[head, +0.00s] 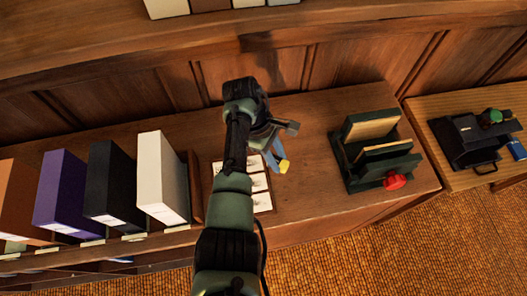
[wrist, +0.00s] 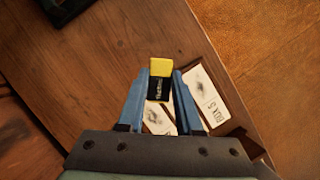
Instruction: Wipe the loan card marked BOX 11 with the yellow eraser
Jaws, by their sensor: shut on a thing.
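The yellow eraser (wrist: 160,66) has a yellow end and a dark sleeve. My gripper (wrist: 161,78) is shut on it with blue fingers; in the head view the eraser (head: 284,167) is just right of the card board (head: 266,209). In the wrist view a white card (wrist: 203,90) with a dark smudge seems to read BOX 5. Another smudged card (wrist: 158,118) lies behind my fingers, its label hidden. The head view shows several cards (head: 259,183), partly covered by my arm, their marks too small to read. I cannot tell which is BOX 11.
White (head: 160,175), black (head: 109,185), purple (head: 62,190) and orange box files stand left of the board. A dark green rack (head: 352,172) with a red knob (head: 395,181) stands to the right. Bare wooden desk (head: 312,205) lies between board and rack.

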